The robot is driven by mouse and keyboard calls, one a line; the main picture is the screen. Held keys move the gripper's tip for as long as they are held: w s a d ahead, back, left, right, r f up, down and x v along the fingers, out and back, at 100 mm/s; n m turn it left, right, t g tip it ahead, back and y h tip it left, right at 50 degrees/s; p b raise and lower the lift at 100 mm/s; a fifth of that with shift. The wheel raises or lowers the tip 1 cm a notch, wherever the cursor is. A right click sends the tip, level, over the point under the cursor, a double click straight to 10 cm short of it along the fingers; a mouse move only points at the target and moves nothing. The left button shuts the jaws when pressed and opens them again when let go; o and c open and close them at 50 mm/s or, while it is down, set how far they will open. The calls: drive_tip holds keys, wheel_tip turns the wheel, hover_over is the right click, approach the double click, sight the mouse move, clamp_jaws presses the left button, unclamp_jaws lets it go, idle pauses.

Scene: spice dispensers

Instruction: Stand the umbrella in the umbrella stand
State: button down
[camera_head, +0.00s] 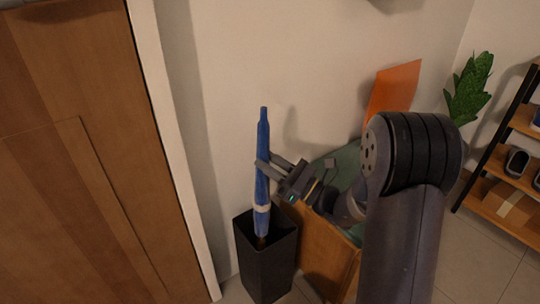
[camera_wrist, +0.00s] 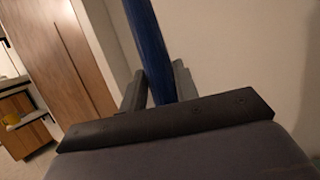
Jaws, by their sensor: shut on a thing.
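The blue folded umbrella (camera_head: 262,190) stands nearly upright, with its lower end inside the mouth of the black umbrella stand (camera_head: 266,268). Its tip inside the stand is hidden, so I cannot tell whether it touches the bottom. My gripper (camera_head: 265,167) is shut on the umbrella around its middle, coming from the right. In the wrist view the umbrella (camera_wrist: 150,45) runs up between the two fingers of my gripper (camera_wrist: 160,88). The stand is a tall, square, open-topped box on the floor.
A wooden door (camera_head: 75,160) with a white frame is at the left. A wooden cabinet with a green top (camera_head: 347,165) stands right of the stand, with an orange panel (camera_head: 393,95) behind it. A shoe rack (camera_head: 510,165) and a plant (camera_head: 469,90) are at the far right.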

drive_tip(key=shift+f, duration=2.05)
drive_tip(key=c, duration=1)
unclamp_jaws()
drive_tip(key=shift+f, duration=0.1)
drive_tip(key=shift+d, duration=0.1)
drive_tip(key=p+v, duration=0.2)
drive_tip(key=v, duration=0.8)
drive_tip(key=shift+s+d+p, duration=0.2)
drive_tip(key=shift+d+p, duration=0.1)
drive_tip(key=shift+p, duration=0.1)
drive_tip(key=shift+a+f, duration=0.1)
